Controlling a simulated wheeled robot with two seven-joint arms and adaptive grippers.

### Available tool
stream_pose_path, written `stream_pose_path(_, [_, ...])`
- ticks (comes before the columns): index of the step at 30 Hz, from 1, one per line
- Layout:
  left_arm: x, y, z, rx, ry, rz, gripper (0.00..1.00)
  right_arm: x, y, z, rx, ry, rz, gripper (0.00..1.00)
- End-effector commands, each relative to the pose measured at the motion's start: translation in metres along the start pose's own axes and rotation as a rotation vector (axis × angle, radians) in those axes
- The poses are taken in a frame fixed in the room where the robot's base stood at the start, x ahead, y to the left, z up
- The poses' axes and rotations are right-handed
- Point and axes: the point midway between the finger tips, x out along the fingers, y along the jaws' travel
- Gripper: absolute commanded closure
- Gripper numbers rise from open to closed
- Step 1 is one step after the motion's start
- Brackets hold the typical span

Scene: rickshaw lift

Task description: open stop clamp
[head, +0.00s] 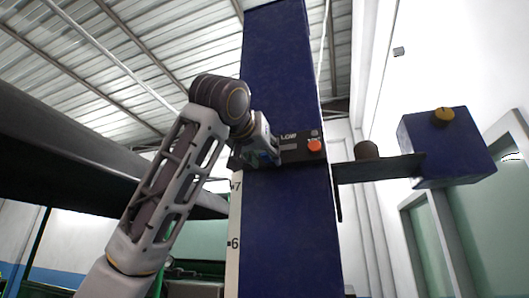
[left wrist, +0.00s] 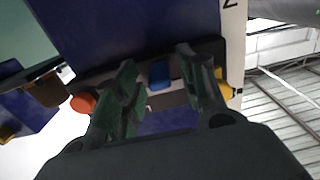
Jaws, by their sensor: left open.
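A dark control panel (head: 300,150) is fixed across the blue lift column (head: 284,60), with a "LOW" label and a red-orange button (head: 315,145) at its right. My left gripper (head: 276,152) is at the panel's left part. In the left wrist view my left gripper (left wrist: 160,75) is open, its dark green fingers apart on either side of a small blue switch (left wrist: 159,75). The red-orange button (left wrist: 83,102) and a yellow part (left wrist: 223,86) lie outside the fingers. Contact cannot be told. No part is labelled as a stop clamp.
A dark lift arm (head: 375,169) juts right from the column, carrying a dark round pad (head: 366,150). A blue box (head: 447,160) with a yellow knob (head: 443,115) is further right. A large dark beam (head: 75,145) hangs at the left, near my arm.

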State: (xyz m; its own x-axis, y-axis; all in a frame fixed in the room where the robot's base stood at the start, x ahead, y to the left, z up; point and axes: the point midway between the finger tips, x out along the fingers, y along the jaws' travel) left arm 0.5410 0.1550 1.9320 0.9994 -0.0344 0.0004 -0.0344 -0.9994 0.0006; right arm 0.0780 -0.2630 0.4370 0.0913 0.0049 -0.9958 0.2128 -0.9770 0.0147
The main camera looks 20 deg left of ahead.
Motion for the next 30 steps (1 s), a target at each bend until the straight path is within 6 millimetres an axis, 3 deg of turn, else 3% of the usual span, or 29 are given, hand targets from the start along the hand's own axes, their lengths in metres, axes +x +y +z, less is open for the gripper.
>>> stream_pose_path(11, [0.0032,-0.0003,0.0007,0.000,-0.001,0.000,0.59,-0.0005,0.0003,-0.0002,0.000,0.000,0.000,0.60])
stream_pose_path(21, [0.0030,-0.0003,0.0007,0.000,-0.001,-0.001,1.00,-0.0005,0.0008,0.0000,0.000,0.000,0.001,0.60])
stream_pose_path(30, [0.0030,-0.0003,0.0018,0.000,0.007,-0.001,1.00,0.0017,0.0019,0.0005,0.000,-0.001,0.002,0.60])
